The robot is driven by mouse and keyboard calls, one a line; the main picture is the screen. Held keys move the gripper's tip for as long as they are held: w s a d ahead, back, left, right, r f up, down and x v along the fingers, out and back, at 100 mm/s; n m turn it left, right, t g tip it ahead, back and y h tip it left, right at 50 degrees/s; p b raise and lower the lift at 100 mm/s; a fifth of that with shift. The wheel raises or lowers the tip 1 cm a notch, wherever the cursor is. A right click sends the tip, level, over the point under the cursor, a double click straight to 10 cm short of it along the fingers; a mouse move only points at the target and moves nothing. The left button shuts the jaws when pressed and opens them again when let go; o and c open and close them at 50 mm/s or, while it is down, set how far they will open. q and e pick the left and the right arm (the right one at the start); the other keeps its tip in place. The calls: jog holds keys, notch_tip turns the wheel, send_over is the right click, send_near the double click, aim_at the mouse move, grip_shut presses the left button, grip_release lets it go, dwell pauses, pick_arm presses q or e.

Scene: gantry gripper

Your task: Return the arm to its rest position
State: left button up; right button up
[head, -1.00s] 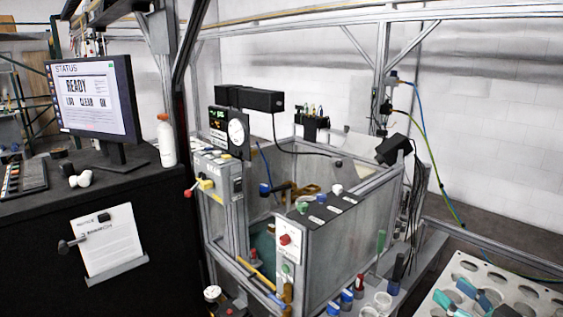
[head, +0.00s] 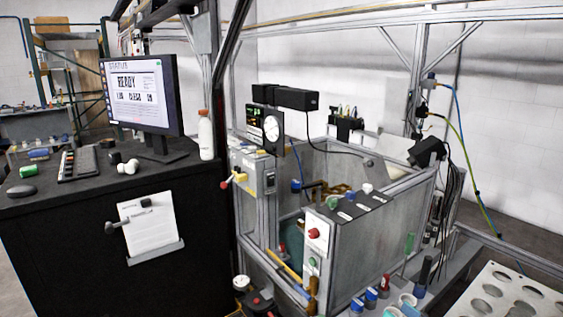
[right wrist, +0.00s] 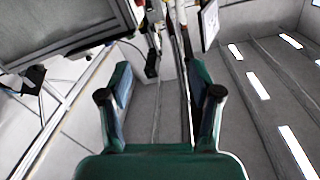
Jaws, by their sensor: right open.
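My right gripper (right wrist: 160,95) shows in the right wrist view with its two teal fingers spread apart. Nothing is between the fingers. In the head view only small teal parts of the right gripper (head: 401,307) seem to show at the bottom edge, by the cups; the rest of that arm is out of frame. My left gripper is not in the head view.
The machine frame with a grey-walled tank (head: 385,240) stands at centre right. A perforated white plate (head: 510,290) lies at lower right. A black desk (head: 80,250) with a monitor (head: 140,95) and white bottle (head: 206,137) stands left.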

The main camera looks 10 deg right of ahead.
jog(key=s+a+f+m+g, duration=0.3)
jog(key=a+f+g, duration=0.4)
jog(key=a+f, duration=1.3)
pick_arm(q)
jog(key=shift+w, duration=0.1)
pick_arm(e)
jog(key=s+f+g+h, duration=0.1)
jog(key=s+f+g, duration=0.3)
jog(key=s+f, duration=0.2)
jog(key=s+f+g+h, duration=0.2)
jog(key=s+f+g, duration=0.3)
jog(key=s, duration=0.6)
jog(key=shift+s+a+f+m, duration=0.3)
jog(key=shift+f, duration=0.45)
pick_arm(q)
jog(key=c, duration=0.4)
pick_arm(e)
jog(key=c, duration=0.4)
